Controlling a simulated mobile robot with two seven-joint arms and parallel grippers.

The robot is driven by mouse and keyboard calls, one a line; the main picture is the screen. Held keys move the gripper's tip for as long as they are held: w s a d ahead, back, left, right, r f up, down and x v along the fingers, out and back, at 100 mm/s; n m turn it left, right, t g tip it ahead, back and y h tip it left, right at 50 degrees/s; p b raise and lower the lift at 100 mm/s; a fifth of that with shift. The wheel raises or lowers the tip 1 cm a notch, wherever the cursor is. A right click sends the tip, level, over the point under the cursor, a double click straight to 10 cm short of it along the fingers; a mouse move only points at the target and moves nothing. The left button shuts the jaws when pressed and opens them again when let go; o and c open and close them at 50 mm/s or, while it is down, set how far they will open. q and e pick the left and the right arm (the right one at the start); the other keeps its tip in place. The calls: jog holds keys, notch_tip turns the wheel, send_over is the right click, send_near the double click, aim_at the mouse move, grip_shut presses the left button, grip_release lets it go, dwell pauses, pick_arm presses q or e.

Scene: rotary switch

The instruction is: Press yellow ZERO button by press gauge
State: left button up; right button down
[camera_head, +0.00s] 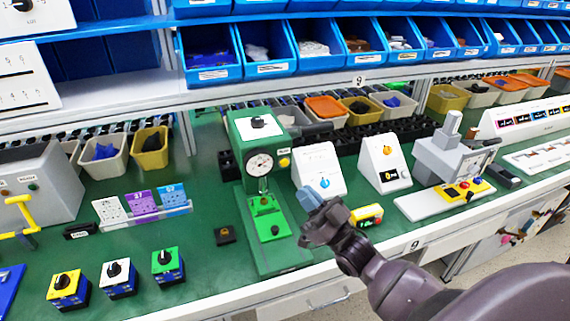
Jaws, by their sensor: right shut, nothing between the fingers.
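The green press (243,133) stands on the green bench near the middle of the view, with a round dial gauge (260,163) on its front. A small yellow button (284,162) sits just right of the gauge; its lettering is too small to read. My right gripper (310,198) is shut and empty. In the picture it is below and right of the yellow button, beside the press column, and apart from the button. My left gripper is not in view.
White sloped boxes with a blue knob (325,183) and an orange knob (387,150) stand right of the press. A yellow box (367,214) lies by my right gripper. Rotary switch boxes (118,279) stand front left. Blue bins (268,50) line the shelf above.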

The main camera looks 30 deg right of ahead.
aim_at(285, 163)
jog(key=w+d+b, duration=0.2)
jog(key=w, duration=0.6)
jog(key=shift+w, duration=0.1)
dwell(1.2)
jog(key=shift+w, duration=0.1)
dwell(0.8)
jog(key=shift+w+d, duration=0.1)
jog(key=shift+w, duration=0.2)
jog(key=shift+w+d+b, duration=0.1)
jog(key=shift+w+b, duration=0.25)
jog(key=shift+w, duration=0.05)
dwell(0.9)
jog(key=shift+s, duration=0.1)
jog(key=shift+s+a+p, duration=0.2)
jog(key=shift+s+p, duration=0.2)
jog(key=shift+s, duration=0.3)
